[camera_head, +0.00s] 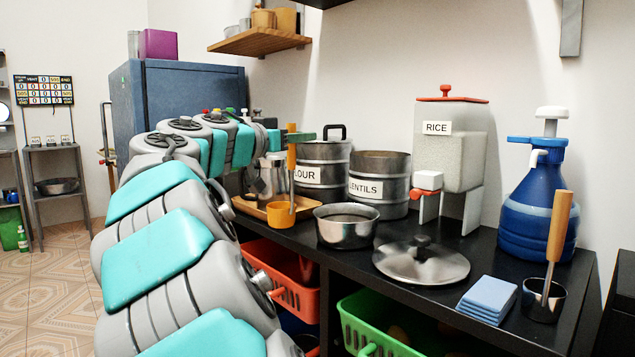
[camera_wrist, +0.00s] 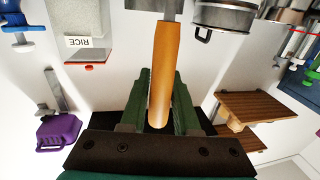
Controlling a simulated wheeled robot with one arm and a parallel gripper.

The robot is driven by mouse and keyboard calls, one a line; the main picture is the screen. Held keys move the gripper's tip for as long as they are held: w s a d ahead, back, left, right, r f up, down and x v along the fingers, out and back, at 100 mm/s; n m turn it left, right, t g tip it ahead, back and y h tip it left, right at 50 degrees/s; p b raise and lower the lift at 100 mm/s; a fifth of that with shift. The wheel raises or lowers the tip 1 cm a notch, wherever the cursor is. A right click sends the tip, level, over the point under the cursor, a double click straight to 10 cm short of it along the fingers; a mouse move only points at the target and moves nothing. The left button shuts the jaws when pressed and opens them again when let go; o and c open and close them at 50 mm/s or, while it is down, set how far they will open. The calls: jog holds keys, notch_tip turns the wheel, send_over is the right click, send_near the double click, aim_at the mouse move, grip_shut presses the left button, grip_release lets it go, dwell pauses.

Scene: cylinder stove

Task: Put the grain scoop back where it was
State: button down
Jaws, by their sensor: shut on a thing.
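My gripper (camera_head: 292,137) is shut on the wooden handle of the grain scoop (camera_head: 292,165). The handle is upright, and an orange cup (camera_head: 282,217) appears at the lower end of its metal shaft, above the counter beside the steel pot. In the wrist view the handle (camera_wrist: 163,70) lies between the green fingers (camera_wrist: 160,105). Behind the scoop are the FLOUR canister (camera_head: 322,175), with a handled lid on top, and the lidless LENTILS canister (camera_head: 380,186). The white RICE dispenser (camera_head: 450,145) stands to their right. Whether the cup holds grain is hidden.
A steel pot (camera_head: 345,227) and loose lid (camera_head: 421,262) occupy the black counter (camera_head: 490,257). Blue cloths (camera_head: 487,298), a dark cup (camera_head: 543,301) with another wooden-handled tool (camera_head: 558,235), and a blue jug (camera_head: 540,215) stand right. A wooden tray (camera_head: 256,206) is left.

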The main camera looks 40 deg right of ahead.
jog(key=w+d+f, duration=0.2)
jog(key=w+d, duration=0.1)
jog(key=d, duration=0.2)
jog(key=w+d+f, duration=0.2)
jog(key=w+d, duration=0.1)
jog(key=d, duration=0.3)
jog(key=shift+d+f, duration=0.2)
jog(key=shift+f, duration=0.15)
jog(key=shift+w+f+b, duration=0.1)
jog(key=shift+f+b, duration=0.1)
jog(key=shift+b, duration=0.1)
jog(key=c, duration=0.6)
grip_release()
jog(key=shift+c, duration=0.2)
jog(key=shift+r+p, duration=0.2)
jog(key=shift+p, duration=0.1)
jog(key=v, duration=1.2)
